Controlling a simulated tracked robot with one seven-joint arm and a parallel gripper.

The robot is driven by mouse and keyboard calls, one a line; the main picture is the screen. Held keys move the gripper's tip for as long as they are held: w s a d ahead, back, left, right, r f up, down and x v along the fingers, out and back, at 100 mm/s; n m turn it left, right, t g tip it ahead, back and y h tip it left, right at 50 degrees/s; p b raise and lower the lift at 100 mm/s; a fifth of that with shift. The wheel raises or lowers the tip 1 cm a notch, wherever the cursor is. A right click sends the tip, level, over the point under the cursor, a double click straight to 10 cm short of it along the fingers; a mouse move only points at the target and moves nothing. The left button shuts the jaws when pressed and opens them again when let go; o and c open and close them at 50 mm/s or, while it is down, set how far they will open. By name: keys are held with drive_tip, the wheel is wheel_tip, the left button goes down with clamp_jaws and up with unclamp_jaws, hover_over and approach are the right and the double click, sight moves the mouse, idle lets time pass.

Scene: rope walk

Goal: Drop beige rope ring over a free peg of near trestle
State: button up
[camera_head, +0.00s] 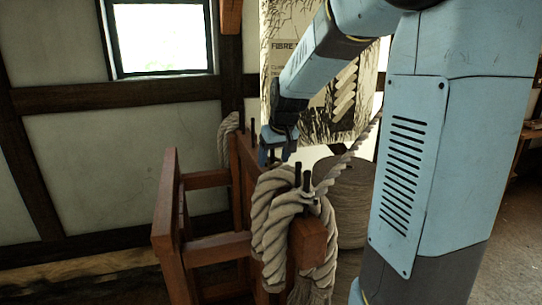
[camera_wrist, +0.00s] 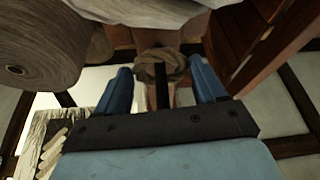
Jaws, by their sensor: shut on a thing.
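The near trestle (camera_head: 168,238) is a red-brown wooden frame. Two dark pegs (camera_head: 297,175) stand at its near end, with thick grey-beige rope (camera_head: 268,225) looped around them and hanging down both sides. Two more dark pegs (camera_head: 252,126) stand at the far end. My gripper (camera_head: 275,155) is over the trestle's far half. In the wrist view a small beige rope ring (camera_wrist: 160,66) lies between the fingertips of my gripper (camera_wrist: 162,80), which is shut on it. A dark upright bar (camera_wrist: 162,92) shows in front of the ring. The ring is not clear in the head view.
A rope coil (camera_head: 228,138) hangs at the trestle's far end. A large rope spool (camera_head: 350,195) stands right of the trestle and shows in the wrist view (camera_wrist: 45,45). A printed poster (camera_head: 345,95) is behind. The wall and window (camera_head: 160,38) close the left side.

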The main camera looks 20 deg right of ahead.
drive_tip(key=shift+f, duration=0.65)
drive_tip(key=o, duration=1.1)
drive_tip(key=shift+r, duration=0.1)
drive_tip(key=v, duration=1.3)
drive_tip(key=shift+r, duration=0.3)
drive_tip(key=shift+m, duration=0.4)
drive_tip(key=s, duration=0.4)
drive_tip(key=s+f, duration=0.1)
drive_tip(key=s, duration=0.2)
drive_tip(key=s+a, duration=0.1)
drive_tip(key=s, duration=0.3)
drive_tip(key=shift+s+a+f, duration=0.15)
drive_tip(key=shift+s+f, duration=0.05)
drive_tip(key=shift+s, duration=0.15)
drive_tip(key=s+f+t, duration=0.1)
drive_tip(key=s+f, duration=0.3)
drive_tip(key=s, duration=0.6)
drive_tip(key=shift+s+a+f+m+h, duration=0.15)
drive_tip(key=shift+a+f+m+h, duration=0.15)
drive_tip(key=shift+f+m, duration=0.1)
